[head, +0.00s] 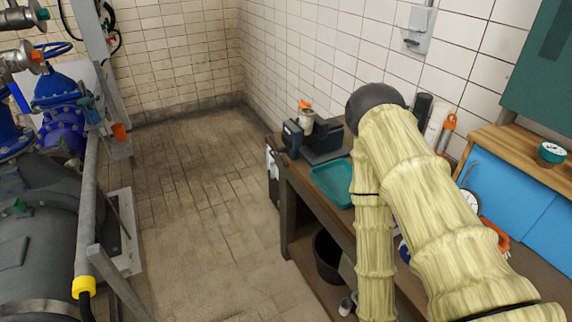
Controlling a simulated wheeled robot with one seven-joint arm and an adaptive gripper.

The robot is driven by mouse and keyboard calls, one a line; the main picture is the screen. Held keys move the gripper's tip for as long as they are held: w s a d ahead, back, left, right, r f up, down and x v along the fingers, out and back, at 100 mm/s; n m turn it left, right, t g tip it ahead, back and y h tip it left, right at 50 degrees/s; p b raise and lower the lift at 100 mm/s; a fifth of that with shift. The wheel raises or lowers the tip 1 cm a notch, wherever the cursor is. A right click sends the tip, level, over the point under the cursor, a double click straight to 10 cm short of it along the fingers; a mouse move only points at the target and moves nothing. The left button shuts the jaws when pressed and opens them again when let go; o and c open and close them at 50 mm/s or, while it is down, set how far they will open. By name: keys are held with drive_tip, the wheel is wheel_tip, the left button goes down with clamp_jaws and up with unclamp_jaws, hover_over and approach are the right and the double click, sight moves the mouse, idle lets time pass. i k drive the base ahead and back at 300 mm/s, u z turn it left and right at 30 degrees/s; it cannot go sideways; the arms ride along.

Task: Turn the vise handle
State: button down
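A dark grey vise (324,143) stands at the far end of the workbench (288,192), by the tiled wall. Its block-like jaw part (292,138) is at the left, over the bench's end. I cannot make out the vise handle clearly at this size. My arm, in a pale yellow sleeve, rises from the lower right to a dark elbow and comes back down in front of the bench. My gripper is not in view, and the arm hides part of the bench to the right of the vise.
A teal tray (333,184) lies on the bench near the vise. A small container with an orange top (306,117) shows at the vise. A black bucket (328,256) is under the bench. Blue valves and pipes (62,110) stand at left. The tiled floor between is clear.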

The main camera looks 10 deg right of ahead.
sight(278, 150)
drive_tip(key=k, duration=1.2)
drive_tip(key=u, duration=0.7)
drive_tip(key=i, duration=1.15)
drive_tip(key=z, duration=0.65)
drive_tip(key=i, duration=0.55)
drive_tip(key=z, duration=0.6)
